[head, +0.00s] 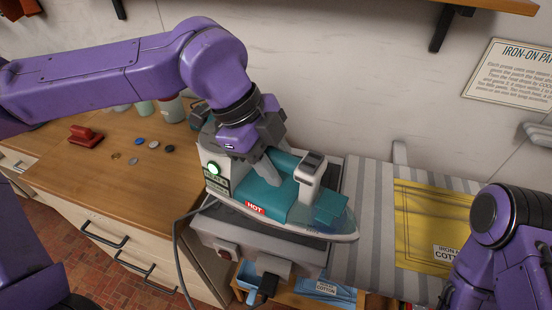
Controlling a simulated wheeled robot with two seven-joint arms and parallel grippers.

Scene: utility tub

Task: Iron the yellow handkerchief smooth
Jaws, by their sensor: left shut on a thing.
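The teal and white iron (283,205) lies on a grey rest (250,240) at the left end of the striped ironing board. It bears a red HOT label, and a green light glows at its rear. My left gripper (266,168) comes down over the iron from above and is shut on it; the exact grip is partly hidden by the fingers. The yellow handkerchief (415,228) lies on the board at the right, with a label reading IRON and COTTON, partly cut off. My right arm covers its right part. The right gripper's fingers do not show.
A grey cord (175,240) hangs from the iron's rear past the counter edge. The striped board (367,215) is bare between iron and handkerchief. The wooden counter (100,185) holds a red object (86,136), several small discs and bottles. Blue cloths (322,288) lie below the board.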

